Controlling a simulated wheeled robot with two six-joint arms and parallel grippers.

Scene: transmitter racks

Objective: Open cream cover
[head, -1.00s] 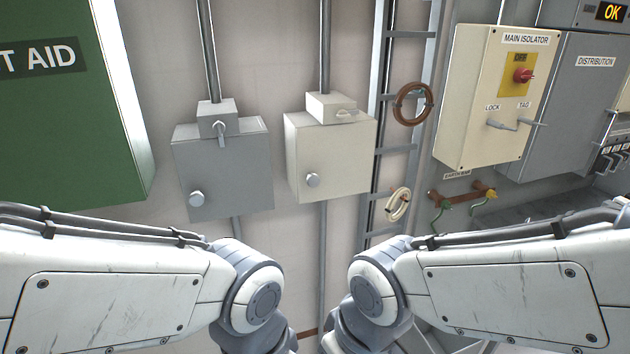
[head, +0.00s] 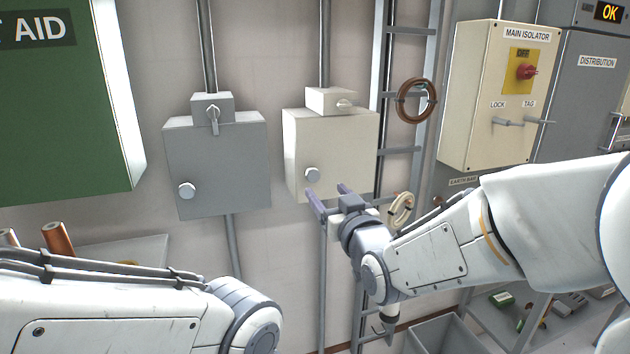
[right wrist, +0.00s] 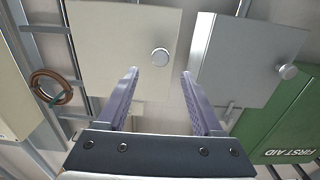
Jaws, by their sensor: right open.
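The cream cover (head: 335,147) is the front of a cream wall box and is closed, with a round knob (head: 312,174) at its lower left. A small cream box with a handle (head: 344,103) sits on top of it. My right gripper (head: 327,200) is open and empty, just below and in front of the cover's lower edge. In the right wrist view the cream cover (right wrist: 115,40) and its knob (right wrist: 160,57) lie beyond the open fingers (right wrist: 160,82), apart from them. My left gripper is out of view; only my left arm shows at the lower left.
A grey box (head: 220,165) with its own knob and lever hangs left of the cream one. A green first aid cabinet (head: 60,130) is at the far left. A ladder rail with a brown coil (head: 416,100) and a cream coil (head: 401,209) stands to the right, before the main isolator (head: 500,95).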

